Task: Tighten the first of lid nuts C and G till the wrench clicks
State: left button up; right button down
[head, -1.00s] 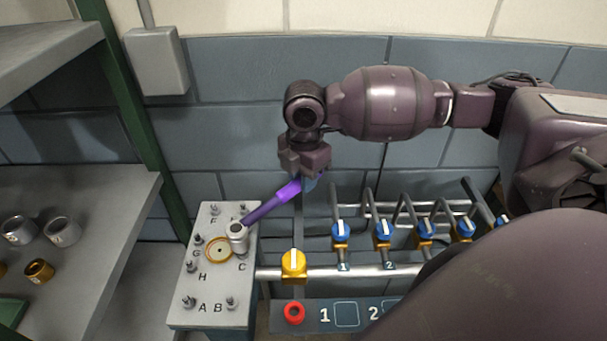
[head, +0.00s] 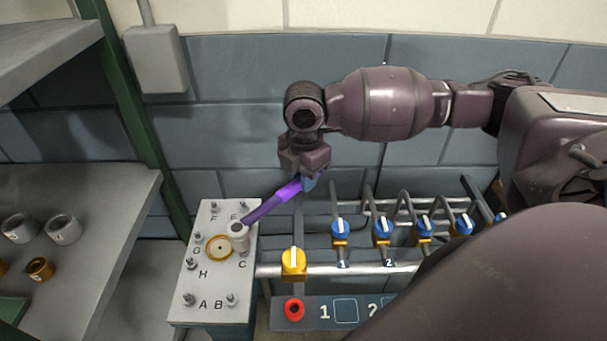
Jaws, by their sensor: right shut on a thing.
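The purple wrench (head: 266,206) runs from my right gripper (head: 307,178) down and left to the lid. Its light socket head (head: 237,230) sits over the stud by letter C, hiding the nut there. My right gripper is shut on the upper end of the wrench handle. The grey casing lid (head: 215,285) has lettered studs around a yellow-ringed round port (head: 219,248). Lid nut G (head: 197,238) stands by its letter on the left edge of the lid. My left gripper is not in view.
A valve rack with a yellow valve (head: 293,263) and several blue valves (head: 341,230) stands right of the casing. A red ring (head: 294,310) lies in front. A shelf (head: 105,240) at left holds metal cups (head: 63,229) and a brass cup (head: 40,268).

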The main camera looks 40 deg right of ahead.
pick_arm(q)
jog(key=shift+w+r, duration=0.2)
pick_arm(e)
jog(key=shift+f, duration=0.85)
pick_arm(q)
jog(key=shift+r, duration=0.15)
pick_arm(e)
jog(key=shift+f, duration=0.55)
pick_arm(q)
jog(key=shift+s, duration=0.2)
pick_arm(e)
jog(key=shift+s+p, duration=0.25)
jog(key=shift+p, duration=0.55)
pick_arm(q)
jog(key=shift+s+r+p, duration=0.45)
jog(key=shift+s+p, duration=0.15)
jog(key=shift+p, duration=0.35)
pick_arm(e)
jog(key=shift+s+m, duration=2)
jog(key=shift+s, duration=0.65)
